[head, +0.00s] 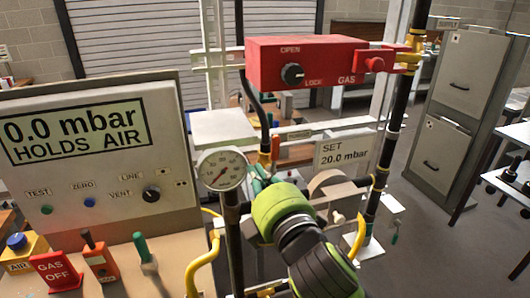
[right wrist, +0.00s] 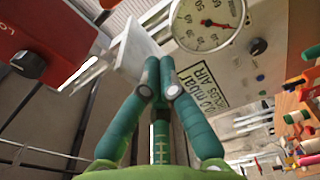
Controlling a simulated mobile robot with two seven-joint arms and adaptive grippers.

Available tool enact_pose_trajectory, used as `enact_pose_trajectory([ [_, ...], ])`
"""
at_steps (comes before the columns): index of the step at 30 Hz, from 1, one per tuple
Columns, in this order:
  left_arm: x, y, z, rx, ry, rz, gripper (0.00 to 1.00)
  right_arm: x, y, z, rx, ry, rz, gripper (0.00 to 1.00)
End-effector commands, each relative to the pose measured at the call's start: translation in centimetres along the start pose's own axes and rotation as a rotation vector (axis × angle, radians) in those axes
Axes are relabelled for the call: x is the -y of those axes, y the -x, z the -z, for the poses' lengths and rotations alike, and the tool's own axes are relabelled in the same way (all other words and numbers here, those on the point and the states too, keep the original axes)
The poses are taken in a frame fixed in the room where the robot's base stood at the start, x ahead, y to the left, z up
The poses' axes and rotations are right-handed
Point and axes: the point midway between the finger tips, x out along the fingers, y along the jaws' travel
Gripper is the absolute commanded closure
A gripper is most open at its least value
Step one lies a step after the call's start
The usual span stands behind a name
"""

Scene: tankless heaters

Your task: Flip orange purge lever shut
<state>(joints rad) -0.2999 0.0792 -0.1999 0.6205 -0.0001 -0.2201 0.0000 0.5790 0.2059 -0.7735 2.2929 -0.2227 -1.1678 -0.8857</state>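In the head view, a small upright orange piece (head: 275,148) stands below the black hose, right of the gauge. It may be the purge lever, but its shape is too small to be sure. My right gripper (head: 262,178) is just below it, largely hidden behind its own green wrist. In the right wrist view, the teal fingers of this gripper (right wrist: 160,72) meet at their tips, and I see nothing clearly held. A pale box (right wrist: 128,48) lies beyond the tips. I cannot tell whether the fingers touch the orange piece. My left gripper is not in view.
A red gas box (head: 310,62) with a black knob hangs above. A round gauge (head: 222,169) and a panel reading 0.0 mbar, HOLDS AIR (head: 75,128) are at left. An orange block with a black handle (head: 100,262) stands front left. Black and yellow pipes crowd the middle.

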Motion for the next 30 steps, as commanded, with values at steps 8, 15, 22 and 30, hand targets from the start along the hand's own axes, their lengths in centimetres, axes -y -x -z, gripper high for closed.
enact_pose_trajectory([
  [8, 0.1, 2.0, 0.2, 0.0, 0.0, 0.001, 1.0, -0.3, -5.7, 0.0, 0.002, -0.001, 0.003, 1.0],
  [15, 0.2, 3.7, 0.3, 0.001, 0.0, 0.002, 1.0, -0.3, -6.9, -2.0, 0.004, 0.001, 0.003, 1.0],
  [22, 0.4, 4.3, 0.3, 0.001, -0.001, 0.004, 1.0, -0.1, -6.3, -3.7, 0.001, -0.001, 0.001, 1.0],
  [30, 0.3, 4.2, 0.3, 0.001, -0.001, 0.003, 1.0, 0.0, -6.2, -3.8, 0.0, -0.001, 0.0, 1.0],
])
